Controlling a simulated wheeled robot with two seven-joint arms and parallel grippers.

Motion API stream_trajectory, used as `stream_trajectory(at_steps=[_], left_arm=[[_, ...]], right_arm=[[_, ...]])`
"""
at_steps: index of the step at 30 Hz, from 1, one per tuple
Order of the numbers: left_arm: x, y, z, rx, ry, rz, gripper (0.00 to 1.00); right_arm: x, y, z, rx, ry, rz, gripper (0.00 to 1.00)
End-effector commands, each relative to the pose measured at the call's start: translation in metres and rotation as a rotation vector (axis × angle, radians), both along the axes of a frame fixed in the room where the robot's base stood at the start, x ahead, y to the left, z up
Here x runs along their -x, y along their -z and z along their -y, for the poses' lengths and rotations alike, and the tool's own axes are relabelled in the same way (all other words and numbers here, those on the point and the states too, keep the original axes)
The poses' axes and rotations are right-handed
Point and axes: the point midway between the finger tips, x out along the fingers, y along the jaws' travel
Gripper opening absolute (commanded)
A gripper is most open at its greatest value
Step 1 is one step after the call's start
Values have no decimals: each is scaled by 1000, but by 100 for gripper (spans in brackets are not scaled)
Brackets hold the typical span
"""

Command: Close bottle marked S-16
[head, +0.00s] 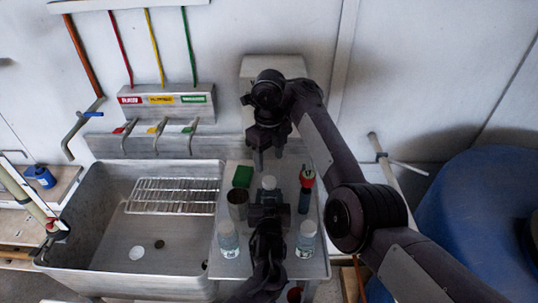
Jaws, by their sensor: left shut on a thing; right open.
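A pale, clear-looking bottle (268,184) stands between my two grippers on the metal drainboard beside the sink. My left gripper (268,203) is shut on it from the near side and hides its lower part. My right gripper (268,158) is open, pointing down just above and behind the bottle, with nothing seen between its fingers. Two more clear bottles with pale labels stand nearer, a left one (228,241) and a right one (306,241). The label writing is too small to read, so I cannot tell which is S-16.
The sink (100,225) holds a wire rack (172,196). A blue barrel (480,215) is at right.

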Motion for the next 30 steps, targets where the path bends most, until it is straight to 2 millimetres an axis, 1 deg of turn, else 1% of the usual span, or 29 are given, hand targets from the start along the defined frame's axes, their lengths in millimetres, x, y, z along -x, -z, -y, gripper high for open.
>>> stream_trajectory(at_steps=[9,12,15,19,27,28,30], left_arm=[[0,0,0,0,0,0,0],[0,0,0,0,0,0,0],[0,0,0,0,0,0,0],[0,0,0,0,0,0,0],[0,0,0,0,0,0,0],[0,0,0,0,0,0,0],[0,0,0,0,0,0,0]], right_arm=[[0,47,2,3,2,-1,54],[1,60,1,2,1,-2,54],[0,69,0,1,0,-1,54],[0,76,1,1,1,1,54],[0,77,0,0,0,0,54],[0,77,0,0,0,0,52],[0,77,0,0,0,0,43]])
